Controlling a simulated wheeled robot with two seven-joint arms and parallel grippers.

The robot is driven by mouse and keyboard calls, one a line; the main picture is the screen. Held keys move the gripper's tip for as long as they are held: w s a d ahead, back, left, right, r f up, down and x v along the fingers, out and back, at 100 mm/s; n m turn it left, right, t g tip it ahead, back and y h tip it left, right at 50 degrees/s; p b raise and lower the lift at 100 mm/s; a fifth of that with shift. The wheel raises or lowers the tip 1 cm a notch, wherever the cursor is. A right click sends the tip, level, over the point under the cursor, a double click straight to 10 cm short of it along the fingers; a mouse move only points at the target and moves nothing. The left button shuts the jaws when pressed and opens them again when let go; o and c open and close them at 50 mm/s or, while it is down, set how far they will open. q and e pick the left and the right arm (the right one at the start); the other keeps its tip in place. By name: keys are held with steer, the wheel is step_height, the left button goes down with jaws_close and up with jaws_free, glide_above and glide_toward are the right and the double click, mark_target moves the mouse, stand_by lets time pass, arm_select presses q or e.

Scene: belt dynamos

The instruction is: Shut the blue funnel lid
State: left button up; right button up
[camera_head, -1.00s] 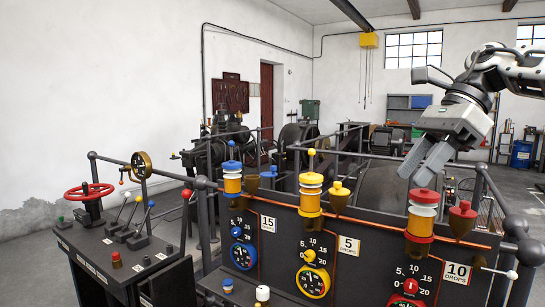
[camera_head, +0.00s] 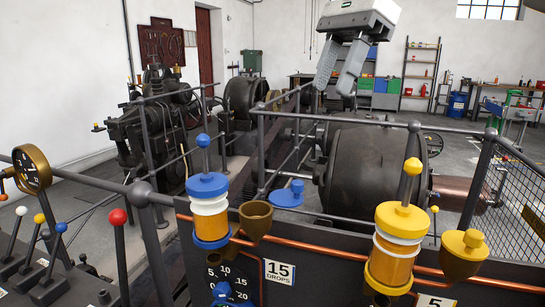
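The blue funnel lid (camera_head: 287,196) is a flat blue disc with a small knob. It sits to the right of the brass funnel (camera_head: 256,220), off its mouth, so the funnel is uncovered. The funnel stands beside the blue-capped oiler (camera_head: 208,205), above the "15 drops" label. My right gripper (camera_head: 333,87) hangs from the top of the view, fingers pointing down and apart, with nothing between them. In the picture it is above and to the right of the lid, clear of it. My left gripper is not in view.
A yellow-capped oiler (camera_head: 396,250) and a funnel with its yellow lid on (camera_head: 463,250) stand to the right. Levers with coloured knobs (camera_head: 118,217) and a brass gauge (camera_head: 32,170) are at left. Grey railings (camera_head: 380,122) run behind the panel, before a large dark drum (camera_head: 375,175).

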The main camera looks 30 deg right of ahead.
glide_toward(299, 181)
steer(key=x, duration=0.7)
steer(key=shift+f+b, duration=0.2)
steer(key=shift+b, duration=0.15)
steer(key=shift+a+f, duration=0.35)
steer(key=shift+f, duration=0.3)
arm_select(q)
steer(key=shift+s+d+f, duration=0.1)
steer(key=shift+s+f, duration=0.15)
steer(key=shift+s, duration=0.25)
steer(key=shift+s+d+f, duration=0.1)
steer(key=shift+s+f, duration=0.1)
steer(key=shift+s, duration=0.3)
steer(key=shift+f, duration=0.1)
arm_select(e)
steer(key=shift+c, duration=0.6)
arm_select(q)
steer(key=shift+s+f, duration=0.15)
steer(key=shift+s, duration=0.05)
arm_select(e)
jaws_close()
